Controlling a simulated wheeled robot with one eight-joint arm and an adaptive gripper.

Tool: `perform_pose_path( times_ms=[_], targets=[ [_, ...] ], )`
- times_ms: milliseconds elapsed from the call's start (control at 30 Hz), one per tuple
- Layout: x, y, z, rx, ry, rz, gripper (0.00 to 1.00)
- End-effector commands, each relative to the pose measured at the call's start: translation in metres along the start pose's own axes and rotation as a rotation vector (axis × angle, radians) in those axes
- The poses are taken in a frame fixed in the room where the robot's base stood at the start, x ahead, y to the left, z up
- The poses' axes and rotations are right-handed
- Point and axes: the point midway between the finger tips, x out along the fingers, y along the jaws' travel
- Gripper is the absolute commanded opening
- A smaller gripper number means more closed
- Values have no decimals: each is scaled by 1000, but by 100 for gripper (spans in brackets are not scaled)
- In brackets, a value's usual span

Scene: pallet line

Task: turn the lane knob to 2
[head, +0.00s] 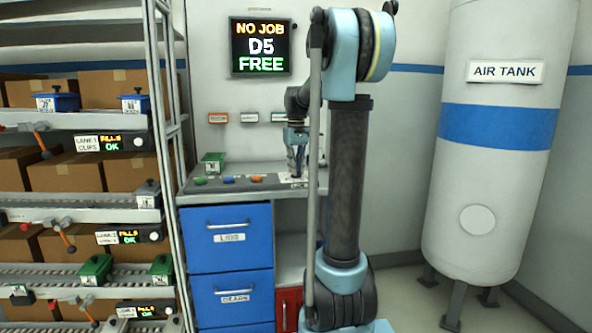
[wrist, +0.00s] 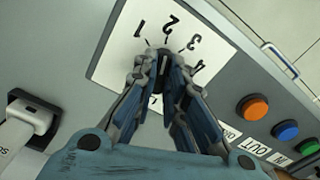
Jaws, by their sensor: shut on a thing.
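The lane knob (wrist: 164,57) is a small dark knob on a white plate (wrist: 115,65) with the numbers 1, 2, 3 and 4 around it, in the wrist view. My gripper (wrist: 163,68) is shut on the knob, with a finger on each side. The fingers cover most of the knob, and I cannot tell for sure which number it points to. In the head view my gripper (head: 296,172) reaches down to the right part of the grey control panel (head: 222,184), and the knob is hidden there.
Orange (wrist: 255,107), blue (wrist: 286,130) and green (wrist: 308,146) buttons sit right of the plate. A screen (head: 261,47) reads "NO JOB D5 FREE". Shelves with boxes stand left, an air tank (head: 490,180) right.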

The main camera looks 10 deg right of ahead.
Motion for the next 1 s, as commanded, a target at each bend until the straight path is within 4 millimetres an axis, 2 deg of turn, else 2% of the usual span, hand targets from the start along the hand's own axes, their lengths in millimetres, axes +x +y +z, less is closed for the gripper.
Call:
perform_pose_path(
  times_ms=[433,467,500,533,867,1000],
  targets=[
    [0,1,0,-9,1,2,0],
    [0,1,0,-9,1,1,18],
    [0,1,0,-9,0,1,27],
    [0,1,0,-9,0,1,32],
    [-1,0,0,-9,0,1,32],
    [-9,0,0,-9,0,1,32]
  ],
)
